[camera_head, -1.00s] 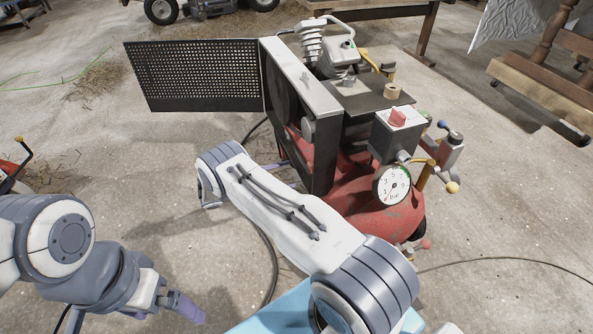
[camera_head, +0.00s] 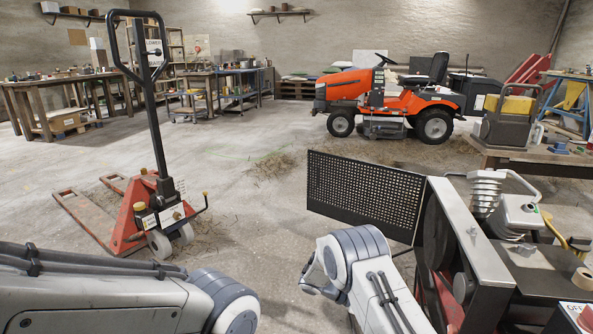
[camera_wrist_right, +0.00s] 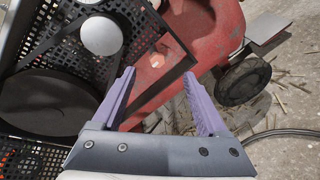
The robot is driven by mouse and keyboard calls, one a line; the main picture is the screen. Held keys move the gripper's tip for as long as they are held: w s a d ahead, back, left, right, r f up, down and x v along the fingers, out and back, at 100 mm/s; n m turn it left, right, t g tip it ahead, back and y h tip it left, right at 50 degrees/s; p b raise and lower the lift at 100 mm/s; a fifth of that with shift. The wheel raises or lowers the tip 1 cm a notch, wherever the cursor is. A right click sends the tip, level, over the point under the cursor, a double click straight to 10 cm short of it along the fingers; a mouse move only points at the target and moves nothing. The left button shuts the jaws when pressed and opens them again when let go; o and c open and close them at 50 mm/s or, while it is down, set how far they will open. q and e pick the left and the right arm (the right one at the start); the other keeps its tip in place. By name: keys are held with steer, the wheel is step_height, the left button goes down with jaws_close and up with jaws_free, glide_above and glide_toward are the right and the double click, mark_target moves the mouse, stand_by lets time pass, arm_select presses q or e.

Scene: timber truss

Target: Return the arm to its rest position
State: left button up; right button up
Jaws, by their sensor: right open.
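My right arm (camera_head: 368,285) shows at the lower middle of the head view, close to the compressor's left side; its gripper is out of sight there. In the right wrist view my right gripper (camera_wrist_right: 160,104) is open and empty, its two purple fingers spread apart. Beyond the fingers are the compressor's red tank (camera_wrist_right: 195,40) and its black pulley (camera_wrist_right: 45,102). My left arm (camera_head: 130,300) crosses the lower left of the head view; its gripper is not visible. The compressor (camera_head: 490,240) stands at the right, with its perforated black guard panel (camera_head: 362,195) swung out to the left.
A red pallet jack (camera_head: 150,200) stands at the left. An orange lawn tractor (camera_head: 385,97) is at the back. A bench (camera_head: 530,155) stands behind the compressor. Concrete floor is open between jack and compressor. A compressor wheel (camera_wrist_right: 243,82) is right of my right gripper.

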steer(key=s+a+r+n+t+y+p, duration=0.1)
steer(key=s+a+r+t+y, duration=0.1)
steer(key=s+a+r+y, duration=0.75)
steer(key=s+a+r+n+t+y+p, duration=0.1)
steer(key=s+a+r+y, duration=0.2)
steer(key=s+a+r, duration=0.5)
steer(key=s+a+r+t+y+p, duration=0.1)
steer(key=s+a+y, duration=0.25)
steer(key=s, duration=0.85)
step_height(320, 180, up, 38)
steer(key=h+p, duration=0.1)
steer(key=p, duration=3.6)
steer(key=shift+a+p, duration=0.25)
steer(key=shift+p, duration=0.1)
steer(key=shift+w, duration=0.1)
